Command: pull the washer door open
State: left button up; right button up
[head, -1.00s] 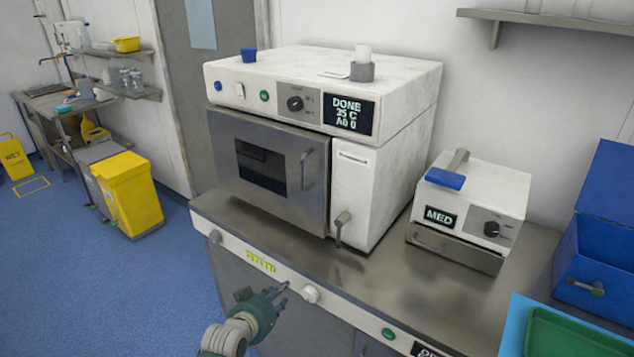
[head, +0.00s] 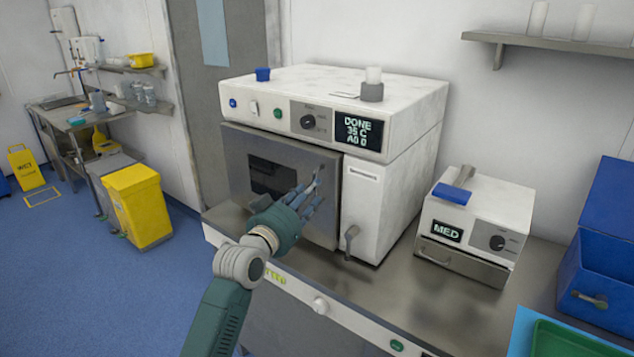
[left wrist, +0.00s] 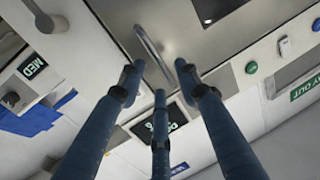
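The washer (head: 390,90) is a white box with a grey front door (head: 240,150) that has a dark window. The door looks closed. Its upright bar handle (head: 315,178) is partly hidden behind my fingers in the head view. My left gripper (head: 308,192) is in front of the door at the handle. In the left wrist view the handle (left wrist: 152,52) shows just beyond and between the spread fingertips (left wrist: 158,80). The fingers are open and hold nothing; I cannot tell whether any touches the handle. My right gripper is not in view.
A lever (head: 350,240) sticks out at the washer's lower right front. A small white unit marked MED (head: 490,205) and a blue bin (head: 600,260) stand to the right. The steel counter (head: 390,285) is clear in front. A yellow bin (head: 140,205) stands on the floor left.

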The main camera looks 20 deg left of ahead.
pick_arm(q)
jog(key=w, duration=0.5)
jog(key=shift+d+p, duration=0.35)
jog(key=shift+p, duration=0.05)
jog(key=shift+s, duration=0.1)
grip_shut()
